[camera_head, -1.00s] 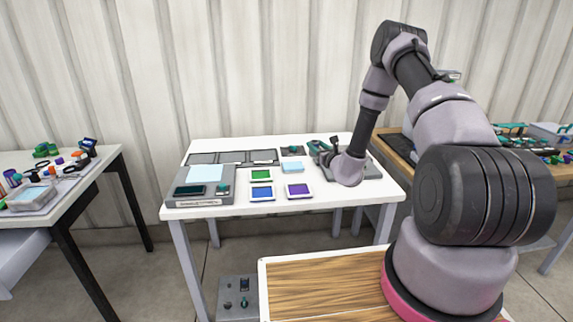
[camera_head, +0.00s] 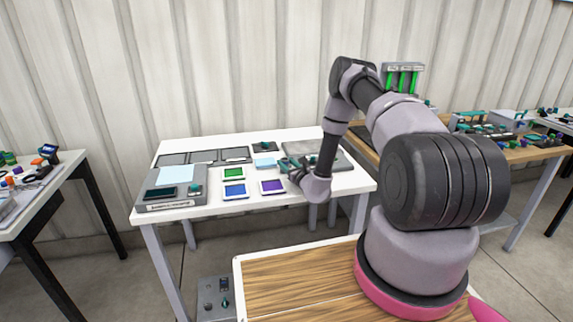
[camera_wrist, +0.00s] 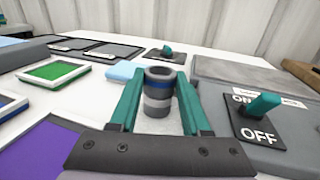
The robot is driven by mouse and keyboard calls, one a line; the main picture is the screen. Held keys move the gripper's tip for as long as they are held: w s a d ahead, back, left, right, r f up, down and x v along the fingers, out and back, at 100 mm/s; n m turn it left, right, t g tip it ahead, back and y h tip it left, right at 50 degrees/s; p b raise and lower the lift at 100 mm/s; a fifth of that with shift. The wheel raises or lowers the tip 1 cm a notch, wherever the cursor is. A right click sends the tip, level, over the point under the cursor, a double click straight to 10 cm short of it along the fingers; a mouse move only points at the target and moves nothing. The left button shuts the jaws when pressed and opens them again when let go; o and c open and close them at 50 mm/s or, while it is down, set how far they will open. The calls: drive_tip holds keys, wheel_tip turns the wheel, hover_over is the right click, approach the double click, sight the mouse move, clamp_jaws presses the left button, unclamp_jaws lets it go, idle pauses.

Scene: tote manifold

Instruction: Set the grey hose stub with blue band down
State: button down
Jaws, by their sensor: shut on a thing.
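The grey hose stub with a blue band (camera_wrist: 158,92) stands upright between the teal fingers of my gripper (camera_wrist: 160,100) in the wrist view. My gripper is shut on it. White table top shows around the stub, but I cannot tell whether its base touches the surface. In the head view my gripper (camera_head: 290,165) is at the right part of the white table (camera_head: 215,208), largely hidden by my wrist. The stub cannot be made out there.
A grey panel with a teal ON/OFF lever (camera_wrist: 262,104) is close on the right. Green (camera_wrist: 56,72) and purple (camera_wrist: 40,150) framed pads lie to the left. A light blue block (camera_wrist: 122,70) sits just behind the stub. Grey trays (camera_head: 205,156) line the back.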

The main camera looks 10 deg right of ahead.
drive_tip(key=shift+f, duration=0.1)
drive_tip(key=shift+c, duration=1.8)
unclamp_jaws()
